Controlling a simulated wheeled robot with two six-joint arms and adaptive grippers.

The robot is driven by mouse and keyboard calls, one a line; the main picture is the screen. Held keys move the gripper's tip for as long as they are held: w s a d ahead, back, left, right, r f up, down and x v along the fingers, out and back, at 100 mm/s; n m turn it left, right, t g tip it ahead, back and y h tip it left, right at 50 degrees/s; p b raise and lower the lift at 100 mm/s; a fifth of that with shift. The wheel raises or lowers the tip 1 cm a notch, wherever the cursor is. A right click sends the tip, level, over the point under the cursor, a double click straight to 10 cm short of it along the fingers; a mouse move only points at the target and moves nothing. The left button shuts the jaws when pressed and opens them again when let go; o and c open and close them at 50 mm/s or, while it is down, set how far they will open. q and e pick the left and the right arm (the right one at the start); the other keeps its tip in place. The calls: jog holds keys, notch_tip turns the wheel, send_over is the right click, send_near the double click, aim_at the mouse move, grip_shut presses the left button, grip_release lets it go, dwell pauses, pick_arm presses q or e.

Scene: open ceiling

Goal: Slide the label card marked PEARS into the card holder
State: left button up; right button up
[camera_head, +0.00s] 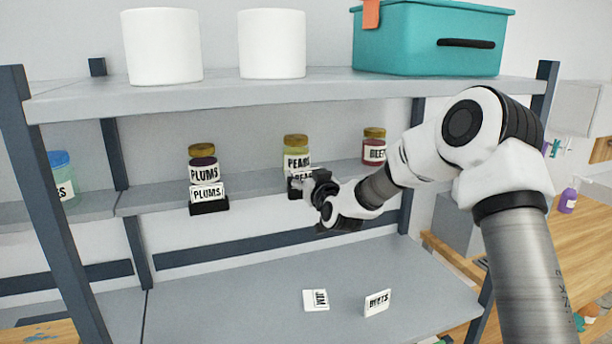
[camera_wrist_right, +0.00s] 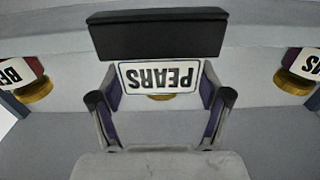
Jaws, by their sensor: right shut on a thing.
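The PEARS card (camera_head: 301,176) is white with black letters and stands in front of the pears jar (camera_head: 296,148) on the middle shelf. My right gripper (camera_head: 316,184) is shut on this card. In the right wrist view the card (camera_wrist_right: 160,77) shows upside down between the two fingers. The black card holder (camera_head: 294,194) is at the card's lower edge, partly hidden by the gripper in the head view. In the wrist view the holder (camera_wrist_right: 158,36) lies right against that edge; I cannot tell whether the card is in its slot. My left gripper is not in view.
A plums jar (camera_head: 202,157) stands left, behind a holder (camera_head: 209,206) with a PLUMS card. A beets jar (camera_head: 374,148) stands right. Two cards, JAM (camera_head: 316,299) and BEETS (camera_head: 377,302), are on the lower shelf (camera_head: 230,300). The upper shelf (camera_head: 250,97) hangs above.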

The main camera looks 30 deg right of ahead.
jog(key=shift+f, duration=0.3)
jog(key=o, duration=0.9)
jog(key=v, duration=1.2)
